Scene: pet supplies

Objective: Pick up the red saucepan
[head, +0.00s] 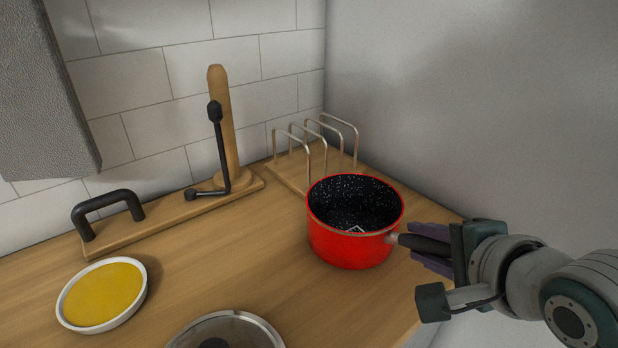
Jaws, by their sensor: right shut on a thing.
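The red saucepan (350,250) stands upright on the right part of the wooden counter, or just above it; I cannot tell which. Its inside is black with pale speckles and looks empty. Its dark handle points right, toward my right gripper (430,247). My right gripper is shut on this handle, with its fingers around it, and hides the handle's far end. My left gripper does not show in the head view.
A wire rack (290,171) on a wooden base stands close behind the saucepan. A wooden holder (228,130) with a black arm stands further left. A yellow-filled dish (103,294) and a round lid (250,330) lie in front. A grey wall (480,110) rises at right.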

